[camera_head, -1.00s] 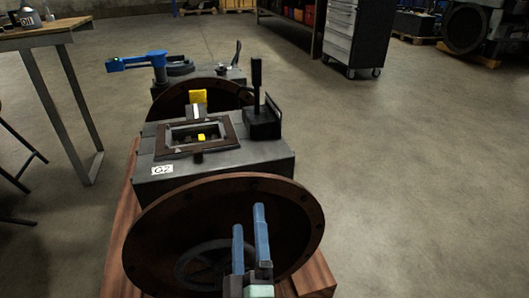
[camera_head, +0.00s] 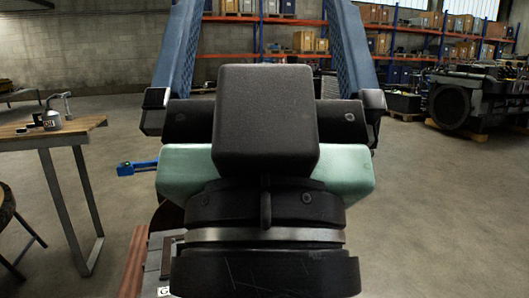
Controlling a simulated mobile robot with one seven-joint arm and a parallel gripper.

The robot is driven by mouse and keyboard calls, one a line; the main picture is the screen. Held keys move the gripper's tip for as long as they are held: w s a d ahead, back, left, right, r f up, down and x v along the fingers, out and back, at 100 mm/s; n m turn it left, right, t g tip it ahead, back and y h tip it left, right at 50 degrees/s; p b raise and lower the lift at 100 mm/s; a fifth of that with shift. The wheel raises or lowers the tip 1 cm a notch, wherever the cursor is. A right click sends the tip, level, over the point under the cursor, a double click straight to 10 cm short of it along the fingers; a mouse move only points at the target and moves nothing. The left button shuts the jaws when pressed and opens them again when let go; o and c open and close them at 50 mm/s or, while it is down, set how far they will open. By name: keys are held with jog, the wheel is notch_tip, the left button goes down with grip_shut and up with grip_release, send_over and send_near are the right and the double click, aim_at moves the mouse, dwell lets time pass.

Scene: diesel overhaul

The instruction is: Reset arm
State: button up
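My gripper (camera_head: 265,12) is raised close in front of the head camera and fills the middle of the view. Its two blue fingers point up and stand wide apart, with nothing seen between them. The black wrist and pale green gripper body hide most of the grey machine block (camera_head: 160,262) behind and below. Only the block's left edge with part of a white label shows.
A wooden-topped table (camera_head: 50,131) with an oil can (camera_head: 52,117) stands on the left. Orange-framed shelving (camera_head: 410,32) lines the back, with a large dark engine (camera_head: 470,100) on a pallet at right. The floor to the right is clear.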

notch_tip(320, 180, up, 32)
jog(key=p, duration=3)
jog(key=shift+w+a+r, duration=0.1)
jog(key=shift+w, duration=0.05)
